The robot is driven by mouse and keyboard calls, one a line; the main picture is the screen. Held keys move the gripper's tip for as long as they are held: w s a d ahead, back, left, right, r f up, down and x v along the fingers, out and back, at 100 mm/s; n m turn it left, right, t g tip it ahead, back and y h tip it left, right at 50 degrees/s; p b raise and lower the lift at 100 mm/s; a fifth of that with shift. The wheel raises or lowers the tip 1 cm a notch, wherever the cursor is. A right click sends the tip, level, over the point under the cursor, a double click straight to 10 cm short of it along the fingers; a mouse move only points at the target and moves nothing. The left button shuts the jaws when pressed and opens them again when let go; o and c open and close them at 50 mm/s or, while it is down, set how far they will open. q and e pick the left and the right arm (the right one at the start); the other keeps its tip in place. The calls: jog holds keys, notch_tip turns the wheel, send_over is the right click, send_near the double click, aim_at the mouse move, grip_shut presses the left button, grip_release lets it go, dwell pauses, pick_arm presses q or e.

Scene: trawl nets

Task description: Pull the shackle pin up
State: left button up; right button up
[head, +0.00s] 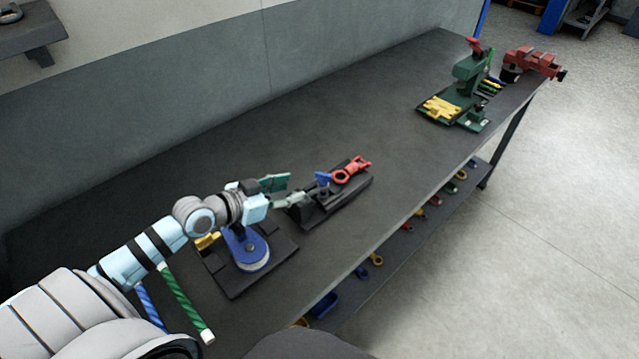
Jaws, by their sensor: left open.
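A black fixture (335,203) lies on the dark workbench. A red shackle-like piece (352,170) with a ring at its left end rests on the fixture's far right part. A small blue piece (322,178) stands up beside it to the left; it may be the shackle pin, but it is too small to tell. My left gripper (295,190) is open, with nothing seen between its fingers. It is just left of the blue piece and close to the fixture's left end. I cannot tell whether it touches the fixture. My right gripper is not in view.
A blue round part (247,252) on a dark plate sits below my left wrist. A green press (470,75) and a red vise (533,62) are at the far end. The bench middle is clear.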

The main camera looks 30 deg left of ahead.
aim_at(321, 181)
pick_arm(q)
jog(key=x, duration=0.3)
jog(key=shift+w+d+f+b, duration=0.15)
jog(key=shift+w+b, duration=0.05)
jog(key=shift+b, duration=0.15)
jog(key=x, duration=0.6)
jog(key=shift+w, duration=0.3)
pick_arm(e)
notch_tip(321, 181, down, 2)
pick_arm(q)
jog(key=shift+s, duration=0.15)
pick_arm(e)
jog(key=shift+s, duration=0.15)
pick_arm(q)
grip_shut()
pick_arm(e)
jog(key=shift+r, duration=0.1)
